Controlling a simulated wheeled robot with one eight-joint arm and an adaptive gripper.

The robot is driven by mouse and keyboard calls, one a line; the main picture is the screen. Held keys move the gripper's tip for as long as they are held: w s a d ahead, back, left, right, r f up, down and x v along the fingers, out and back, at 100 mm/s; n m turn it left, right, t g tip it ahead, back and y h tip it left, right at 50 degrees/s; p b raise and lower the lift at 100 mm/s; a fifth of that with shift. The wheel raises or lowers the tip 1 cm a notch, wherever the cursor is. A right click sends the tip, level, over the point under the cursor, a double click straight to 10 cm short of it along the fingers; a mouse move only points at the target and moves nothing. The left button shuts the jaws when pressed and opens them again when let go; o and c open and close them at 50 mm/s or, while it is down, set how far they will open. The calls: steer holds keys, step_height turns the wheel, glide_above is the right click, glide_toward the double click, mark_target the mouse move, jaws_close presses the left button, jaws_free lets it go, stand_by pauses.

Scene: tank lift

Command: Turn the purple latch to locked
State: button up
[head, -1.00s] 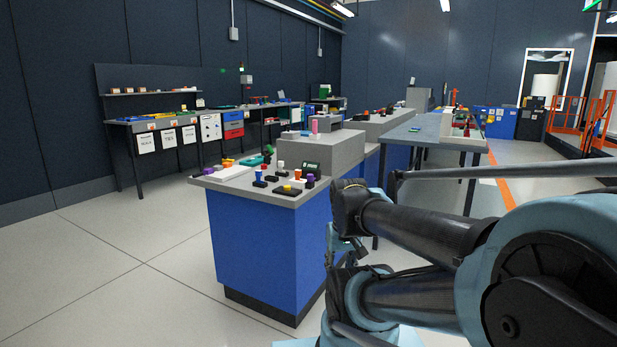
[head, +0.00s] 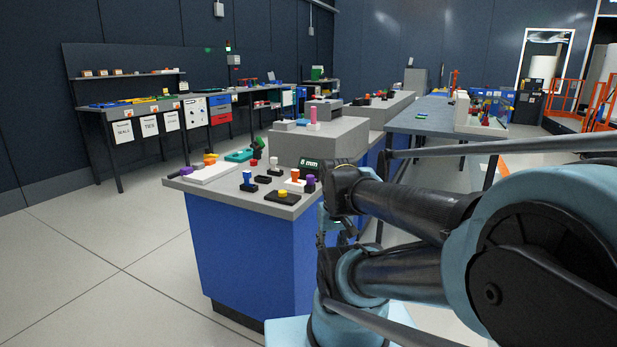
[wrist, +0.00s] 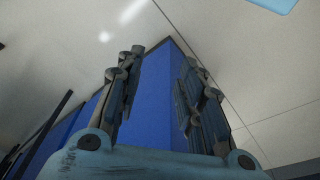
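Two small purple parts show on the grey top of the blue cabinet in the head view. One is a purple piece (head: 187,172) at the left corner beside a white plate; the other is a purple knob (head: 310,183) at the right edge. I cannot tell which is the latch or how it is turned. My gripper (wrist: 162,62) is open and empty in the wrist view, with the cabinet's blue side beyond its fingers. It is apart from both purple parts; my arm hides most of it in the head view.
The blue cabinet (head: 240,250) carries several small coloured knobs, a yellow button (head: 282,193) and a grey raised box (head: 320,140). A long grey table (head: 425,120) stands behind at right. A workbench (head: 150,105) lines the wall. The floor at left is clear.

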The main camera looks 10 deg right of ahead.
steer(key=shift+r, duration=0.1)
step_height(320, 180, up, 26)
steer(key=f+m+g, duration=0.1)
steer(key=m+g, duration=0.1)
steer(key=m, duration=0.1)
glide_above(310, 176)
steer(key=f, duration=1.6)
steer(key=shift+w+f, duration=0.2)
steer(key=shift+f, duration=0.2)
